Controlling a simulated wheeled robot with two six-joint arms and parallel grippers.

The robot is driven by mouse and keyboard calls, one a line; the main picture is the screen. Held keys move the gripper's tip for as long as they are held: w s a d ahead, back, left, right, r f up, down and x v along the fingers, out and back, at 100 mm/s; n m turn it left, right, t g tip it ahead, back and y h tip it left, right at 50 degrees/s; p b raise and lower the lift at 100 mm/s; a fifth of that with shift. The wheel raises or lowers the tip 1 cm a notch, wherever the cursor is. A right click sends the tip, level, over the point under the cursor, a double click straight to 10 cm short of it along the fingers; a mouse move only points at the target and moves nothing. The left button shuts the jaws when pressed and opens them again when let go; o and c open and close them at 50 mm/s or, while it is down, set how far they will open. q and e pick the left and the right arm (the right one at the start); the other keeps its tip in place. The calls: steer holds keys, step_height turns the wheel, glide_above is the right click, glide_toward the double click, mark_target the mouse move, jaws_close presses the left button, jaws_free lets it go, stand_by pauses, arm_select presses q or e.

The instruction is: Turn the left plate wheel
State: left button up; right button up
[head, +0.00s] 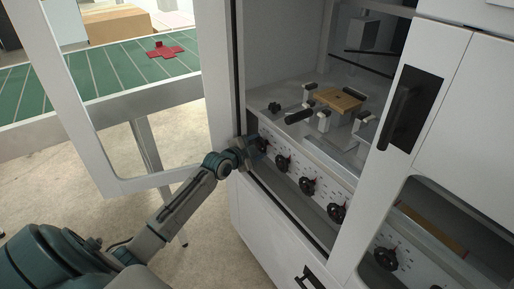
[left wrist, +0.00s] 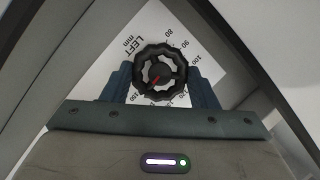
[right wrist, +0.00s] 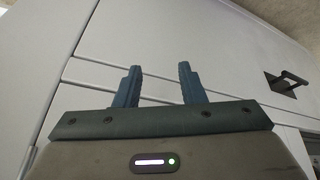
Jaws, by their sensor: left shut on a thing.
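The left plate wheel (left wrist: 162,50) is a black scalloped handwheel with a red pointer, in front of a white dial plate (left wrist: 122,72) printed "LEFT mm" with numbers around it. In the left wrist view the pointer slants to the lower left. My left gripper (left wrist: 162,84) has one finger on each side of the wheel and is shut on it. In the head view my left gripper (head: 248,148) is at the far left end of the row of wheels and partly hides this wheel (head: 263,146). My right gripper (right wrist: 154,85) is open and empty, in front of pale cabinet panels.
Several other black wheels (head: 308,186) line the machine's front panel to the right. The open white door (head: 150,186) stands left of my left arm. A wooden block (head: 340,99) sits inside. A green table (head: 115,70) with a red cross-shaped blank (head: 166,50) is behind.

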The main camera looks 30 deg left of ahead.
arm_select(q)
steer(key=shift+f+m+b, duration=0.15)
steer(key=shift+m+b, duration=0.25)
steer(key=shift+y, duration=0.3)
arm_select(e)
steer(key=shift+w+a+f+t+y, duration=0.3)
steer(key=shift+w+a+f+t, duration=0.1)
steer(key=shift+a+f+t, duration=0.2)
arm_select(q)
steer(key=o, duration=1)
steer(key=shift+c, duration=0.2)
arm_select(e)
steer(key=shift+d, duration=0.1)
